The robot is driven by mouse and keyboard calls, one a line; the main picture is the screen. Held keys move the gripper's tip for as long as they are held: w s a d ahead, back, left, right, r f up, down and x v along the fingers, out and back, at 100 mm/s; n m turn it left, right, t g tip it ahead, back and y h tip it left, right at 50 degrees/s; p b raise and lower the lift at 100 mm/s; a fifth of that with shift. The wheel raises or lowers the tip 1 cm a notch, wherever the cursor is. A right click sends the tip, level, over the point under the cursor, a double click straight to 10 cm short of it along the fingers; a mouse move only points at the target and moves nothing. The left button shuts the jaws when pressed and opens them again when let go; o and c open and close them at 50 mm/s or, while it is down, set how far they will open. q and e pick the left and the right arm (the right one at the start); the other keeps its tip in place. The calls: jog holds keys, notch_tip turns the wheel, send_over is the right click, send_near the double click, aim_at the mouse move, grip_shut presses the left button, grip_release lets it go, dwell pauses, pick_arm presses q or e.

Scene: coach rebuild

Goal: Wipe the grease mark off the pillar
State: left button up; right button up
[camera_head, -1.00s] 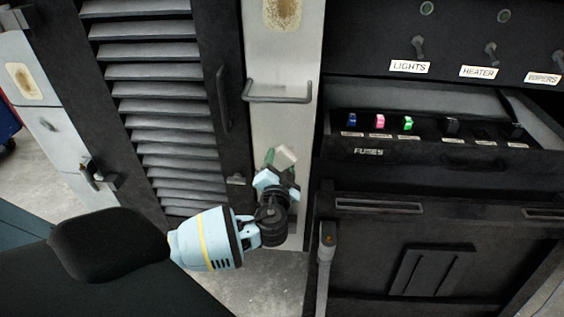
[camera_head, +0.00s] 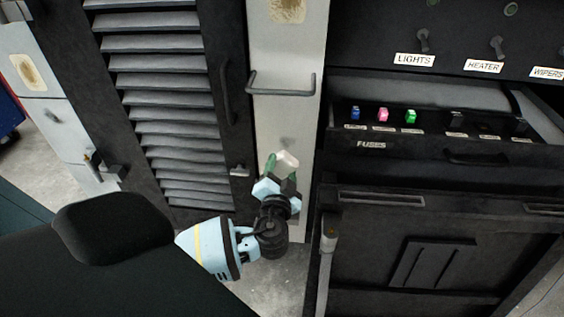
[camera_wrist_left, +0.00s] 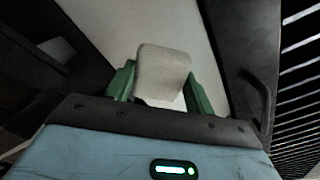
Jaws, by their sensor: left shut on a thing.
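The pillar (camera_head: 266,119) is the pale grey upright in the middle of the head view, between the louvred door and the fuse cabinet. My left gripper (camera_head: 281,168) is shut on an off-white wiping pad (camera_head: 287,160), held just below the mark in the picture. In the left wrist view the pad (camera_wrist_left: 163,72) sits between the green fingers, with the pillar (camera_wrist_left: 215,75) behind it. I cannot tell whether the pad touches the pillar. My right gripper is not in view.
A bar handle (camera_head: 281,91) sticks out from the pillar above the gripper, and a brown-stained patch (camera_head: 287,9) is higher up. The louvred door (camera_head: 165,100) stands to the left. The open fuse drawer (camera_head: 425,130) and a dark cabinet stand to the right.

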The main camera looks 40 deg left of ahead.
pick_arm(q)
jog(key=shift+s+d, duration=0.3)
jog(key=shift+s, duration=0.3)
jog(key=shift+v, duration=1.5)
jog(key=shift+b+x, duration=0.35)
jog(key=shift+x, duration=1.65)
jog(key=shift+b+x, duration=0.35)
jog(key=shift+x, duration=1.05)
jog(key=shift+b+x, duration=0.35)
jog(key=shift+x, duration=0.7)
